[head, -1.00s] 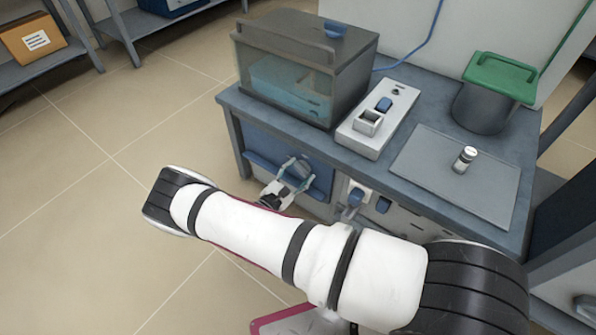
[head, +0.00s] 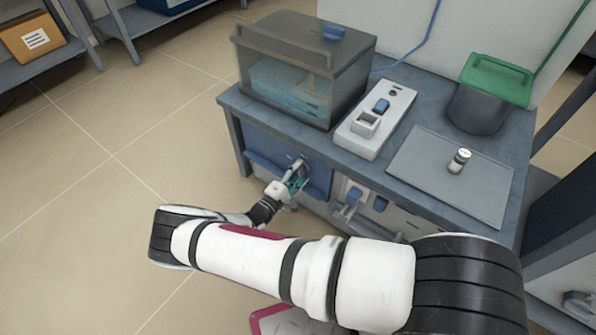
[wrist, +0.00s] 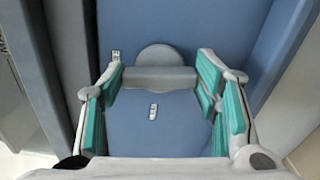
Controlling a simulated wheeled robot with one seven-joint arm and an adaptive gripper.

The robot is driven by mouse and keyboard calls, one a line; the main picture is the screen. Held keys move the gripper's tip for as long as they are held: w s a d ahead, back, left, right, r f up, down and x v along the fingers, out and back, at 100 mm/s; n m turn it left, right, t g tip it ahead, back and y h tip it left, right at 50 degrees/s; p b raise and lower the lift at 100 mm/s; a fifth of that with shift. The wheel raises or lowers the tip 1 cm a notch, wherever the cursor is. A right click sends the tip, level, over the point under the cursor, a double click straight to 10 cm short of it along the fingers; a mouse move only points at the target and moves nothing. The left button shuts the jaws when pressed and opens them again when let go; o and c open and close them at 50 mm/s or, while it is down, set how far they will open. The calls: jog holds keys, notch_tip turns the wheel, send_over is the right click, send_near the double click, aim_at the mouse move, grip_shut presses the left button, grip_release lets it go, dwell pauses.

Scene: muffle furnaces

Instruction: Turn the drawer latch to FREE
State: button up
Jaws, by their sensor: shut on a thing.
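The drawer latch is a grey bar (wrist: 150,78) on a round grey disc (wrist: 160,55), set on the blue drawer front (wrist: 185,25). My gripper (wrist: 161,76) is shut on the latch bar, with one teal-padded finger at each end of it. The bar lies crosswise in the wrist view. Two small pale labels sit by the latch, one at its upper left (wrist: 115,56) and one below it (wrist: 153,112); their words are too small to read. In the head view my gripper (head: 297,178) is at the blue drawer front (head: 262,150) under the bench and hides most of the latch.
The floor at left is clear.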

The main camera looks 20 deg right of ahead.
jog(key=shift+m, duration=0.7)
jog(key=o, duration=1.1)
jog(key=shift+o, duration=0.2)
jog(key=v, duration=1.2)
